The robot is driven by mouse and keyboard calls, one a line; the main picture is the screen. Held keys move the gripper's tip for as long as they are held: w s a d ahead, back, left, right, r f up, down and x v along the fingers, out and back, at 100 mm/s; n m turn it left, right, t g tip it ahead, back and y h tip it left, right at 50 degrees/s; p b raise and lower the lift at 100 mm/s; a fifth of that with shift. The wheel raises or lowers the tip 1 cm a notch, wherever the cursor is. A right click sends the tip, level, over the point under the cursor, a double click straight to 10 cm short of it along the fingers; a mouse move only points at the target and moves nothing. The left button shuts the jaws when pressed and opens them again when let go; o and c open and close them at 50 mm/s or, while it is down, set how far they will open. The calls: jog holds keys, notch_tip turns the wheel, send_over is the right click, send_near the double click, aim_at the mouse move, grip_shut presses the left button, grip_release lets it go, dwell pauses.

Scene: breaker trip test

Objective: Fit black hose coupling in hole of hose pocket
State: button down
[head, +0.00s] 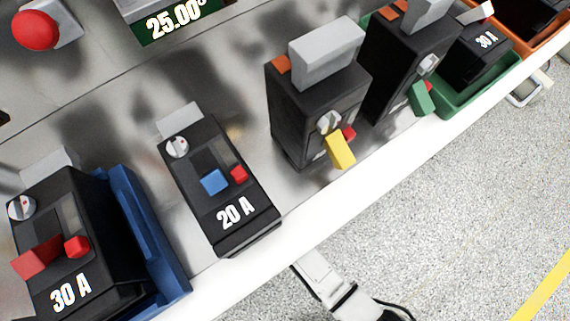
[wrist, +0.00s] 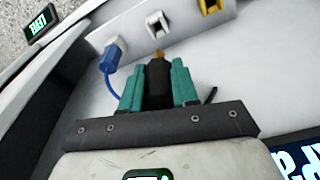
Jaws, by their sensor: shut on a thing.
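In the wrist view my gripper (wrist: 158,72) has its two teal fingers closed on either side of a black hose coupling (wrist: 158,88). The coupling has a brass-orange tip that points away from my palm, toward a pale panel. A pale-framed socket with a dark hole (wrist: 157,24) sits on that panel, beyond the tip and apart from it. I cannot tell for certain which opening is the hose pocket. The head view shows neither my gripper nor the coupling.
In the wrist view a blue plug (wrist: 113,52) with a blue cable sits left of the coupling, and a yellow socket (wrist: 211,5) is at upper right. In the head view several black breakers, including a 20 A one (head: 218,190), stand on the bench beside a blue tray (head: 148,230).

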jog(key=shift+r, duration=0.1)
jog(key=shift+f+b, duration=2.05)
jog(key=shift+f, duration=0.9)
jog(key=shift+p, duration=0.5)
jog(key=shift+f+b, duration=0.85)
jog(key=shift+f, duration=0.25)
jog(key=shift+r, duration=0.15)
jog(key=shift+r+p, duration=0.7)
jog(key=shift+p, duration=0.15)
jog(key=shift+p, duration=0.35)
dwell(1.1)
jog(key=shift+f+b, duration=0.6)
jog(key=shift+f, duration=0.15)
